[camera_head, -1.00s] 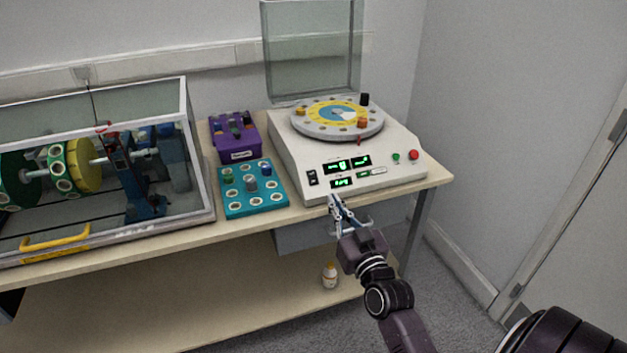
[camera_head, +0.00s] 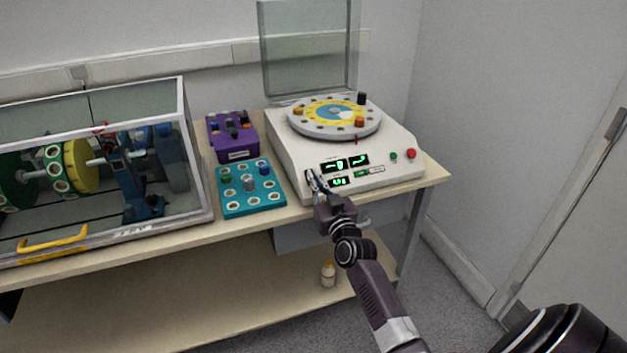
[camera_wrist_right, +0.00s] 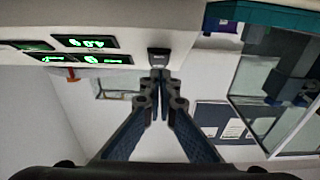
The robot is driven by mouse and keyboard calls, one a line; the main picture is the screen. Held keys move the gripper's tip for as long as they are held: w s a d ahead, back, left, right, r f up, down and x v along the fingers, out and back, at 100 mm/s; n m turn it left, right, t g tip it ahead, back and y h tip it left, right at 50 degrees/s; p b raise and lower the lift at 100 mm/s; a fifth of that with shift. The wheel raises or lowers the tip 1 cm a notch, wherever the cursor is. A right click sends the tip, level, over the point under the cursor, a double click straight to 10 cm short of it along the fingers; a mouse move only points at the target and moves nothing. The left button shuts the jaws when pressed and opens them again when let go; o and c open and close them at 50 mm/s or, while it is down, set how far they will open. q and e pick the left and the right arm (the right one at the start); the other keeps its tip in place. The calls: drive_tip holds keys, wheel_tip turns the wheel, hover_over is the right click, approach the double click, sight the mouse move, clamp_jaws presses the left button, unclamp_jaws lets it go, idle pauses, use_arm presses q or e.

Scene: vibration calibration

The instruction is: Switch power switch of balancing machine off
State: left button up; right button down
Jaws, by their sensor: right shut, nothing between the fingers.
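The white balancing machine (camera_head: 287,152) stands on the bench with its round disc (camera_head: 334,116) on top and a clear lid raised behind. Its green displays (camera_head: 345,163) are lit; lit displays also show in the right wrist view (camera_wrist_right: 90,42). My right gripper (camera_head: 312,176) is shut and empty at the left of the front panel, covering the power switch in the head view. In the right wrist view the dark power switch (camera_wrist_right: 158,53) is just beyond the shut fingertips (camera_wrist_right: 160,76). I cannot tell whether they touch it. My left gripper is not in view.
Green (camera_head: 393,156) and red (camera_head: 411,154) buttons are on the panel's right. A teal tray (camera_head: 262,207) and a purple box (camera_head: 239,155) stand left of the machine. A glass-cased rig (camera_head: 183,130) is further left. A small bottle (camera_head: 328,274) stands on the lower shelf.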

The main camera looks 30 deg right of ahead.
drive_tip(key=shift+w+d+f, duration=0.1)
drive_tip(key=shift+w+f, duration=0.1)
drive_tip(key=shift+w, duration=0.05)
